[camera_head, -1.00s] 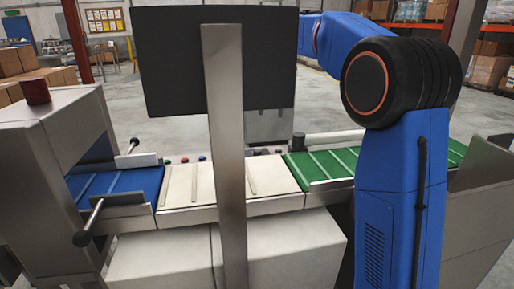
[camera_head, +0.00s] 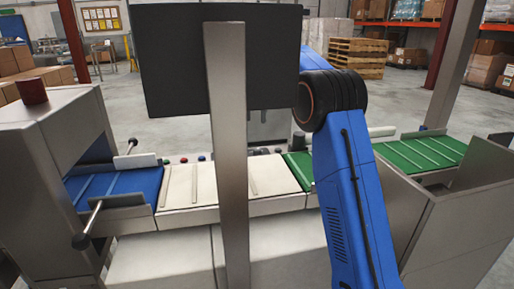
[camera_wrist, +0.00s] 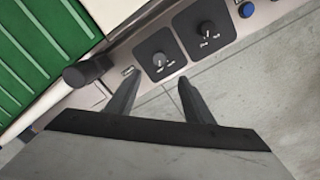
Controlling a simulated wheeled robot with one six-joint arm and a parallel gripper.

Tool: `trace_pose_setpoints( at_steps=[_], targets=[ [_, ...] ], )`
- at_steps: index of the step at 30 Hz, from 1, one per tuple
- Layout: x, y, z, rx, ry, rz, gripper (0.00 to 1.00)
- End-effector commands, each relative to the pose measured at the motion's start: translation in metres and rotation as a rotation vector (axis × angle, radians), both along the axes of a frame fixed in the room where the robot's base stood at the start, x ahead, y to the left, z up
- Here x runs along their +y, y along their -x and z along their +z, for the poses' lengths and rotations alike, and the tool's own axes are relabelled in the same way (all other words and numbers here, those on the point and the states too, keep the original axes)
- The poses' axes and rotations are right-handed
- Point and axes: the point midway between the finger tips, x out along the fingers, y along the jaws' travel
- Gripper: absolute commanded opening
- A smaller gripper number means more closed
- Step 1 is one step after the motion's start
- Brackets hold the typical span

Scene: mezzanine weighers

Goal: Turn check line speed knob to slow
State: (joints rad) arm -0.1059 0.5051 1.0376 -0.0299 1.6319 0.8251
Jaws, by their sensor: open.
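In the wrist view, two black rotary knobs on square dark plates sit on a beige panel strip. The nearer knob (camera_wrist: 159,59) lies just ahead of my fingertips, roughly between them in the picture. The farther knob (camera_wrist: 206,28) is up and right of it. Both have pale pointer marks and small labels too blurred to read, so I cannot tell which is the check line speed knob or its setting. My gripper (camera_wrist: 159,80) is open and empty, with no clear contact with either knob. In the head view, my gripper is hidden behind the monitor and my arm.
A black cylindrical post (camera_wrist: 86,71) stands left of the knobs, near the green belt (camera_wrist: 35,50). A blue button (camera_wrist: 249,33) is at upper right. In the head view, a dark monitor (camera_head: 170,60) on a metal post (camera_head: 228,170) blocks much of the line.

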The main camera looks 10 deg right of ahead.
Motion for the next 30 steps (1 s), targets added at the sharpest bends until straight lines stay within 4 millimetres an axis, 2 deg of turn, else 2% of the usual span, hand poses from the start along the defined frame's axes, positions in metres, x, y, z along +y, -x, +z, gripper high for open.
trace_pose_setpoints(
  at_steps=[18,24,30],
  targets=[
    [-0.004,0.004,-0.109,0.001,0.0,0.0,0.47],
    [-0.005,0.004,-0.134,0.001,0.0,0.0,0.47],
    [-0.005,0.005,-0.144,0.0,0.0,0.0,0.47]
  ],
)
